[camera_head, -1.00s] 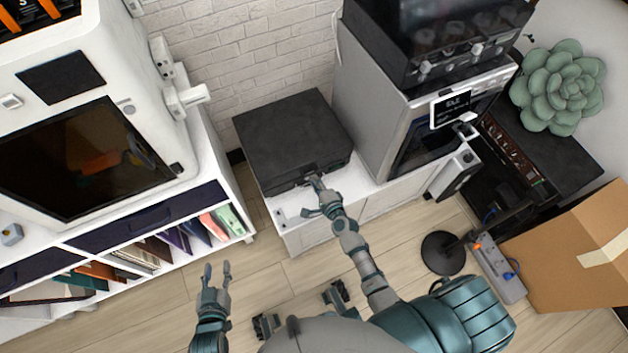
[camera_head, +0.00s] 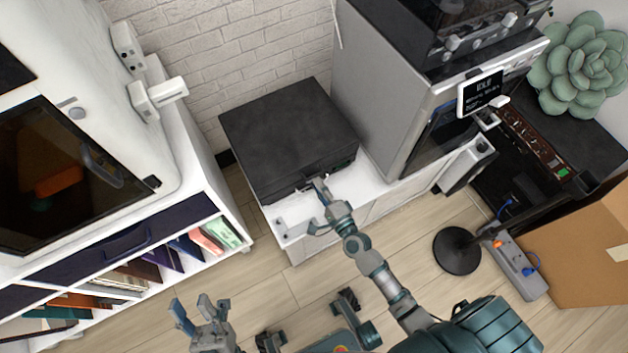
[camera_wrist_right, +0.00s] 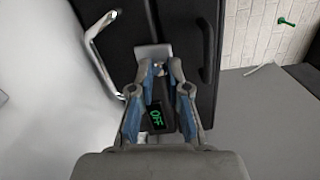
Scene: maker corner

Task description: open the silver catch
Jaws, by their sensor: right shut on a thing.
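A black case (camera_head: 285,135) sits closed on a low white cabinet. The silver catch (camera_wrist_right: 153,51) is on its front face, seen in the right wrist view as a small metal plate just beyond the fingertips. My right gripper (camera_wrist_right: 160,68) is shut at the catch, and its tips partly hide the catch's lower end. In the head view, my right gripper (camera_head: 319,186) reaches the case's front edge, where the catch is too small to make out. My left gripper (camera_head: 197,308) is open and empty, low in the head view, away from the case.
A green "OFF" display (camera_wrist_right: 156,117) shows between my right fingers. A dark handle (camera_wrist_right: 207,45) and a bent silver bar (camera_wrist_right: 98,50) flank the catch. A grey machine (camera_head: 385,100) stands close right of the case.

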